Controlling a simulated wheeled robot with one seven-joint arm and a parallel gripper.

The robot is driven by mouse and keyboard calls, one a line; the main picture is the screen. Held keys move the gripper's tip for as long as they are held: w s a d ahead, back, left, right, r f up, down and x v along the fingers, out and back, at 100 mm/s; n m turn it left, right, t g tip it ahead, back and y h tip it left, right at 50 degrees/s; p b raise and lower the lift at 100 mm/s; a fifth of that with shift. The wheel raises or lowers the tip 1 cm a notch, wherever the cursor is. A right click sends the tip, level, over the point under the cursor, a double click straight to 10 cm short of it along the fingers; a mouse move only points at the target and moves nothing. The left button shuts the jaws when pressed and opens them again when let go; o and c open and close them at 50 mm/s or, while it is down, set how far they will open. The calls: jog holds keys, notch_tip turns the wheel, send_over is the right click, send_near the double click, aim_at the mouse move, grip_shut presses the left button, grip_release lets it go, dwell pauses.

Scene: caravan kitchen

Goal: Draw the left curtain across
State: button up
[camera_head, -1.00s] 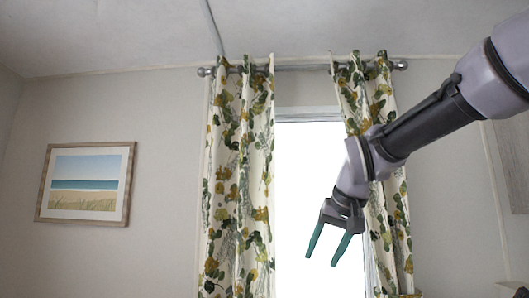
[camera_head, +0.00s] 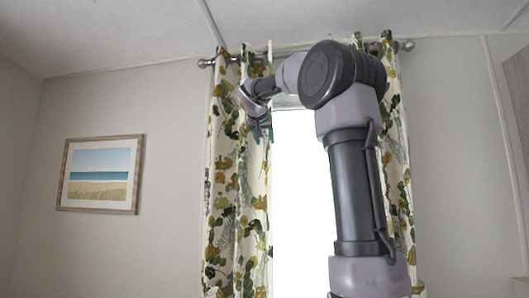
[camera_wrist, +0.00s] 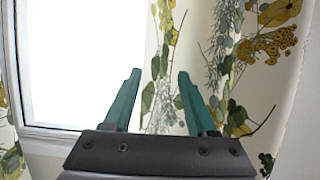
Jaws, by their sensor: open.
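The left curtain (camera_head: 222,200), cream with green and yellow leaf print, hangs in folds from the rod at the left side of the window. My gripper (camera_head: 261,134) is high up at this curtain's inner edge, partly hidden by my wrist. In the wrist view the green fingers of my gripper (camera_wrist: 160,76) are open. The edge strip of the left curtain (camera_wrist: 165,60) shows between and beyond the fingertips; I cannot tell whether it lies within their reach. No cloth is pinched.
The bright window (camera_head: 300,210) is uncovered between the curtains. The right curtain (camera_head: 403,200) hangs at the right, partly behind my arm. The curtain rod (camera_head: 205,62) runs above. A framed beach picture (camera_head: 100,174) hangs on the left wall.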

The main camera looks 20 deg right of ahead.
aim_at(269, 150)
jog(key=x, duration=0.8)
jog(key=shift+c, duration=0.3)
grip_shut()
jog(key=shift+s+d, duration=0.1)
dwell(0.9)
